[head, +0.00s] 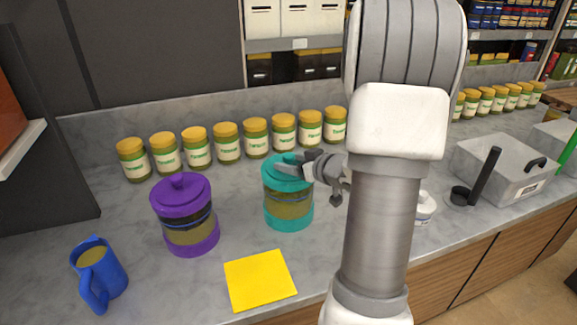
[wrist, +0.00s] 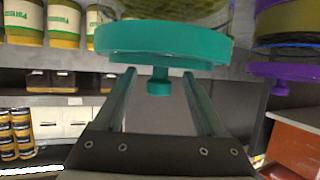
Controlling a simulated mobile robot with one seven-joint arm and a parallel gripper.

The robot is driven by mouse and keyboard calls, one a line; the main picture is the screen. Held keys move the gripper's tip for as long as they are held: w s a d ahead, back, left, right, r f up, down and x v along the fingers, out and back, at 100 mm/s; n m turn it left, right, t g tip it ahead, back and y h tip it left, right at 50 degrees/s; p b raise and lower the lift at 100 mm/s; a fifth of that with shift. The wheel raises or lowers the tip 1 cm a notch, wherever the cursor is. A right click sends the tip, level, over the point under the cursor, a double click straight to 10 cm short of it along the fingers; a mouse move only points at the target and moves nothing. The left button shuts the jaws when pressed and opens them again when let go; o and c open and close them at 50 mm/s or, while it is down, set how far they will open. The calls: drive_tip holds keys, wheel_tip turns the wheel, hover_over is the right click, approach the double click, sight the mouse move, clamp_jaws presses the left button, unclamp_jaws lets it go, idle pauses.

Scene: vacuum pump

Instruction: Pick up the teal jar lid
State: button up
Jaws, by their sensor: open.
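The teal jar (head: 288,208) stands upright on the counter, its teal lid (head: 272,171) on top. In the wrist view, which appears upside down, the lid (wrist: 165,40) has a short round knob (wrist: 158,86). My gripper (head: 283,167) is at the lid from the right and hides part of it. In the wrist view my gripper (wrist: 159,72) is open, one finger on each side of the knob, with visible gaps. Whether the fingertips touch the lid's top is unclear.
A purple lidded jar (head: 185,215) stands to the left, with a blue mug (head: 98,272) nearer the front. A yellow square (head: 260,280) lies in front. A row of yellow-capped jars (head: 227,143) lines the wall behind. A grey bin (head: 500,168) is at right.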

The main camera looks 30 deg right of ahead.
clamp_jaws()
drive_tip(key=shift+r, duration=0.2)
idle(0.3)
